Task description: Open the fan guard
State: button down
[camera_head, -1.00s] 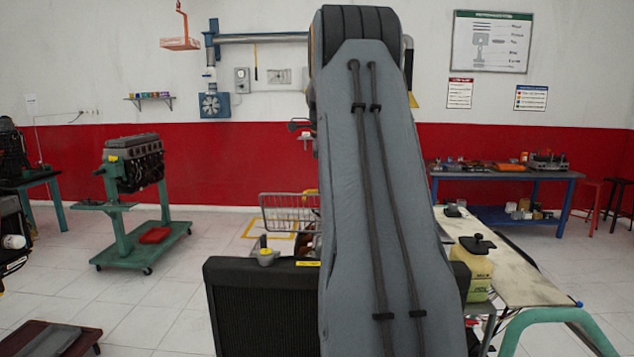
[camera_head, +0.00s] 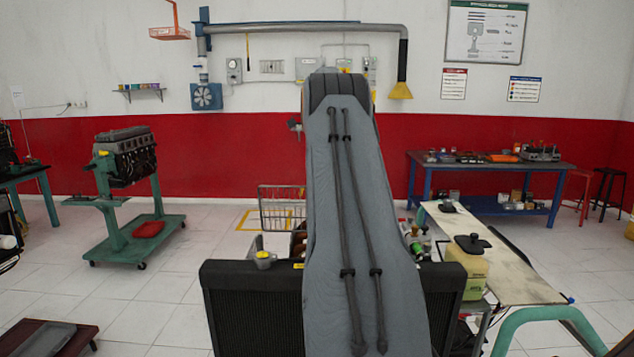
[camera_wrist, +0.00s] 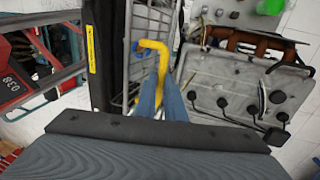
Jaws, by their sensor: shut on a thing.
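The fan guard (camera_head: 282,208) is a grey wire grille behind the black radiator, left of my arm in the head view. Its wire bars also show in the wrist view (camera_wrist: 139,50). A bent yellow handle (camera_wrist: 161,58) stands at the grille. My gripper (camera_wrist: 160,92) has its blue fingers closed around the lower part of this handle. In the head view my arm covers the gripper, the handle and the right part of the guard. How far the guard stands open cannot be told.
The black radiator (camera_head: 250,310) stands in front. A yellowish fluid tank (camera_head: 470,268) and a long pale bench top (camera_head: 510,265) are to the right. A green engine stand (camera_head: 125,240) is at the left, with clear tiled floor between. A blue workbench (camera_head: 490,170) is at the back.

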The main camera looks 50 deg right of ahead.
jog(key=shift+a+f, duration=0.15)
jog(key=shift+f, duration=0.3)
jog(key=c, duration=1.8)
grip_release()
jog(key=shift+w, duration=0.15)
jog(key=shift+c, duration=0.2)
jog(key=shift+r, duration=0.2)
jog(key=s+v, duration=0.1)
jog(key=v, duration=0.6)
jog(key=shift+w+d+r, duration=0.2)
jog(key=shift+w+r, duration=0.2)
